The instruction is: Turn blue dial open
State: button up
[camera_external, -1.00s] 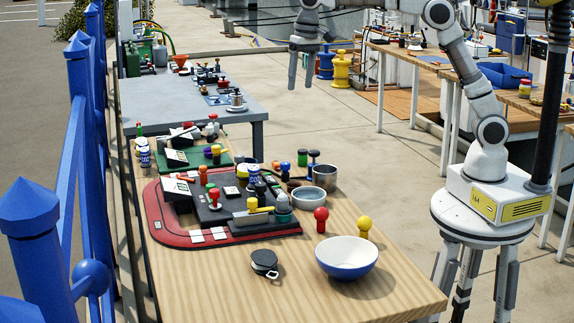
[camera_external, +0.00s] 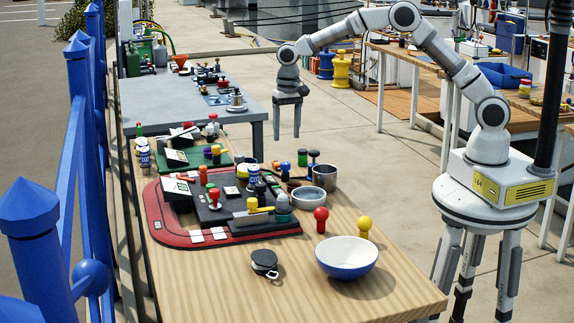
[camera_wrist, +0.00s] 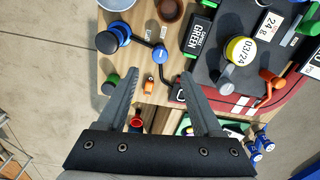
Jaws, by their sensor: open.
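What looks like the same knob (camera_external: 313,155) is dark blue in the external view, beside a green cylinder (camera_external: 302,157). A smaller blue-topped piece (camera_wrist: 159,54) shows between and beyond my fingertips in the wrist view. I cannot tell which of these is the dial. My gripper (camera_external: 287,132) points down, open and empty, above and beyond the far right part of the wooden table. It touches nothing that I can see.
An orange piece (camera_wrist: 149,86) shows between my fingers. A black box labelled green (camera_wrist: 197,35) and a yellow-topped container (camera_wrist: 240,50) lie to the right. A metal cup (camera_external: 325,178) and a white-blue bowl (camera_external: 346,270) stand on the wooden table (camera_external: 210,290). Open floor lies right.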

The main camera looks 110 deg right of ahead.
aim_at(286, 163)
notch_tip(286, 163, down, 9)
jog(key=shift+w+f, duration=0.15)
grip_shut()
dwell(0.5)
